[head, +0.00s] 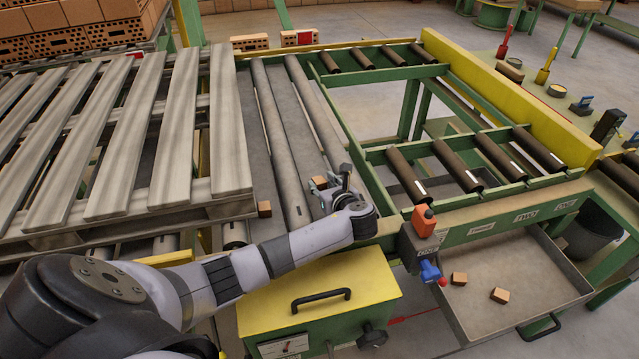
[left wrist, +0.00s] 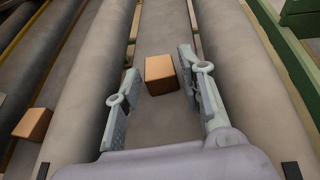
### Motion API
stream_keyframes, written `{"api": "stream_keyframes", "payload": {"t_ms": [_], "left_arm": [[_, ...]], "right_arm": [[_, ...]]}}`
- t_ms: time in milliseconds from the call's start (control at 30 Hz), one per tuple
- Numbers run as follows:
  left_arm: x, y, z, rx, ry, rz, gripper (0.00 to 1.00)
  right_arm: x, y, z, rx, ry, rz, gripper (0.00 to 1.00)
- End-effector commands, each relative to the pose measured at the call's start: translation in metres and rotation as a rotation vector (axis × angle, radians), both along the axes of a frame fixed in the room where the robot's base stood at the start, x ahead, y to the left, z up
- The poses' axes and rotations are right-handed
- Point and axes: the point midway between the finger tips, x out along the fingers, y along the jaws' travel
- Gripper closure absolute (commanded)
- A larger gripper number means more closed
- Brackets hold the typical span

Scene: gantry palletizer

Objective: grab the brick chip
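A small orange-brown brick chip (left wrist: 160,74) lies on the grey plate between two rollers, and it also shows in the head view (head: 319,182), partly covered by my gripper. My left gripper (left wrist: 156,72) is open, with one finger on each side of this chip. There is a visible gap between the chip and each finger. In the head view my left gripper (head: 333,180) reaches over the rollers from the left. A second brick chip (head: 264,208) lies beside the pallet; it shows at the left edge of the wrist view (left wrist: 33,123). My right gripper is not in view.
A wooden pallet (head: 150,130) lies left of the rollers (head: 292,140). Two more chips (head: 459,278) (head: 499,295) lie in a grey metal tray (head: 530,320) at the lower right. A yellow box (head: 355,283) with a black handle stands below my left arm.

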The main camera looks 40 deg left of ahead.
Motion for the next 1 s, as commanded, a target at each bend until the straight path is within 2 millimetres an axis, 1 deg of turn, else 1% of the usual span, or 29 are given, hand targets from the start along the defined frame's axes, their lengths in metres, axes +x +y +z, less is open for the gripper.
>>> {"api": "stream_keyframes", "payload": {"t_ms": [33, 67, 500, 800, 933, 1000], "left_arm": [[0.0, 0.0, 0.0, 0.0, 0.0, 0.0, 0.69], [0.0, 0.0, 0.0, 0.0, 0.0, 0.0, 0.71], [0.0, 0.0, 0.0, 0.001, 0.001, 0.0, 1.0], [0.0, 0.0, 0.002, 0.0, 0.0, 0.0, 1.0], [0.0, 0.0, 0.012, 0.0, -0.002, -0.001, 1.0], [0.0, 0.0, 0.022, 0.0, -0.004, 0.0, 1.0]], "right_arm": [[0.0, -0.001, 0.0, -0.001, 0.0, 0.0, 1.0], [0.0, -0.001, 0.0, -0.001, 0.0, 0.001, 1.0], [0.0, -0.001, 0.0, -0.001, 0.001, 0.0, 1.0], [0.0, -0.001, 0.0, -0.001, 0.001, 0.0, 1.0], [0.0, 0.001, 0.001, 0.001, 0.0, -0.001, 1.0], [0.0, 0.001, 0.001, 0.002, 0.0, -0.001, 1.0]]}}
